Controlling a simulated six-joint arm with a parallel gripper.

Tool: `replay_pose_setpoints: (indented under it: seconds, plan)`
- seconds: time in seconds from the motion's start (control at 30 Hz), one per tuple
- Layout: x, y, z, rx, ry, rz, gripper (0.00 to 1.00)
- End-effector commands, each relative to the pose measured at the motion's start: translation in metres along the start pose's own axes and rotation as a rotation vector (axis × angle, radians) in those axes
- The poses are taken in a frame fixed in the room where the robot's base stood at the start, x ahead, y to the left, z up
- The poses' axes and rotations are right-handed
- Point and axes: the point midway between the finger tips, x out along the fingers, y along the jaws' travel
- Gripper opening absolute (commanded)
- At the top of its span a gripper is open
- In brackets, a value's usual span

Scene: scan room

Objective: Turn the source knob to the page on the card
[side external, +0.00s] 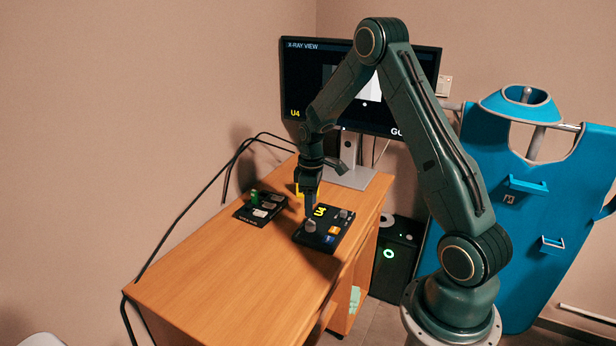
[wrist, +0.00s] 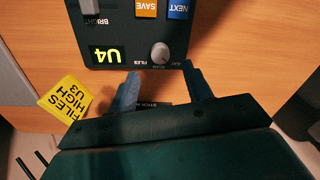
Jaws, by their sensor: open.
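The source knob (wrist: 161,53) is a round grey knob on a black control box (wrist: 115,35), between the printed words FILES and another, blurred label. It also shows in the side view (side external: 310,226). I cannot tell clearly where its pointer aims. A small display (wrist: 95,55) beside it reads U4 in yellow. The yellow card (wrist: 64,105) reads FILES HIGH U3 and shows partly behind my gripper in the side view (side external: 299,190). My gripper (wrist: 160,71) is open and empty, its fingertips just short of the knob on either side. In the side view it (side external: 308,208) points down at the box.
The box also has an orange SAVE key (wrist: 146,8), a blue NEXT key (wrist: 179,8) and a BRIGHT slider (wrist: 90,8). A second black box (side external: 243,212) with a green control stands left. A monitor (side external: 300,75) showing U4 stands behind. The desk's front (side external: 220,285) is clear.

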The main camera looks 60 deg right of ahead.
Motion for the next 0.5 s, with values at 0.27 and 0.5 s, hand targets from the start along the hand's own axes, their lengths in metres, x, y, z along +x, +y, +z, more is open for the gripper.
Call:
replay_pose_setpoints:
  seconds: [0.27, 0.5]
  plan:
    - [0.041, 0.000, 0.000, 0.000, -0.002, -0.002, 0.50]
    - [0.059, 0.000, 0.000, 0.000, 0.000, 0.000, 0.50]
